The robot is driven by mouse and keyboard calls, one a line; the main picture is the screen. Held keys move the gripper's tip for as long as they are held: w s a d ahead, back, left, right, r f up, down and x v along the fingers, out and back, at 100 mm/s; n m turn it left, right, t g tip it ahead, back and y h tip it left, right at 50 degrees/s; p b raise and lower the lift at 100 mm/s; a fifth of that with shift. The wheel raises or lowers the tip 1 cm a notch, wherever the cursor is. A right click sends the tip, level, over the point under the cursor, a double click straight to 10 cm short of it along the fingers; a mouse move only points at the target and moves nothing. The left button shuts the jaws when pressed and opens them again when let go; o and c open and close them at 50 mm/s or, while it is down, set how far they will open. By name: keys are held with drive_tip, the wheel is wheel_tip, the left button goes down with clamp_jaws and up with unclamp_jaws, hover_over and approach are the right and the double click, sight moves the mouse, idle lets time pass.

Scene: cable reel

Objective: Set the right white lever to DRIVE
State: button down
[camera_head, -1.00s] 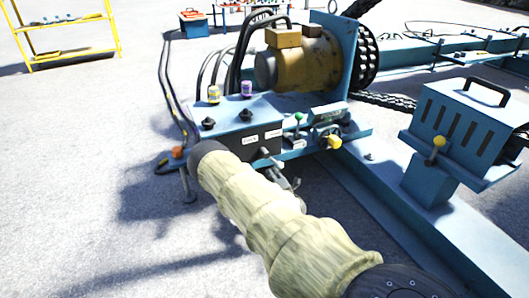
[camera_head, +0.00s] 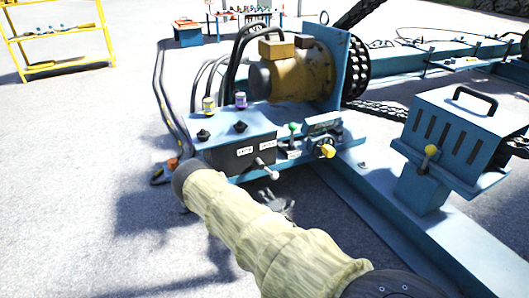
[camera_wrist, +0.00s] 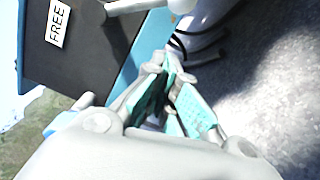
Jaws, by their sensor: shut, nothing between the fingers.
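The blue control box (camera_head: 222,126) has a dark front panel with two white labels, unreadable in the head view. A pale lever (camera_head: 266,168) with a rounded end sticks out below the right label. In the wrist view a white lever (camera_wrist: 138,5) crosses the top edge beside the label FREE (camera_wrist: 57,22). I cannot see a second white lever clearly; my arm covers part of the panel's left. My gripper (camera_head: 277,202) is below and in front of the lever, apart from it. In the wrist view its teal-padded fingers (camera_wrist: 180,62) are shut and empty, below the lever.
A green-knobbed lever (camera_head: 292,129) and a yellow knob (camera_head: 327,151) are right of the panel. The yellow motor (camera_head: 300,75) stands behind. A blue vented box (camera_head: 455,135) stands on the frame at right. Open ground lies left.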

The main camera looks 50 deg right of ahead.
drive_tip(key=p+v, duration=0.1)
drive_tip(key=v, duration=0.4)
drive_tip(key=shift+s+a, duration=0.3)
drive_tip(key=s+a+f+m+g+y, duration=0.1)
drive_tip(key=s+a+f+m+g, duration=0.5)
drive_tip(key=a, duration=0.4)
drive_tip(key=s+a+f+m+g+y, duration=0.1)
drive_tip(key=s+a+f+m+g, duration=0.25)
drive_tip(key=s+a+m, duration=0.45)
drive_tip(key=s+a+r+m+g+y, duration=0.1)
drive_tip(key=s+a+r+g+y, duration=0.25)
drive_tip(key=s+a, duration=0.7)
drive_tip(key=s+a+r+m+g+y, duration=0.1)
drive_tip(key=s+a+r+g+y, duration=0.2)
drive_tip(key=s+a, duration=0.7)
drive_tip(key=w+a+r+p, duration=0.1)
drive_tip(key=r+p, duration=1.6)
drive_tip(key=p, duration=0.1)
drive_tip(key=w+a+r+h+p, duration=0.1)
drive_tip(key=w+r+p, duration=0.1)
drive_tip(key=r+p, duration=1.6)
drive_tip(key=shift+a+g, duration=0.3)
drive_tip(key=shift+a, duration=0.05)
drive_tip(key=shift+r, duration=0.15)
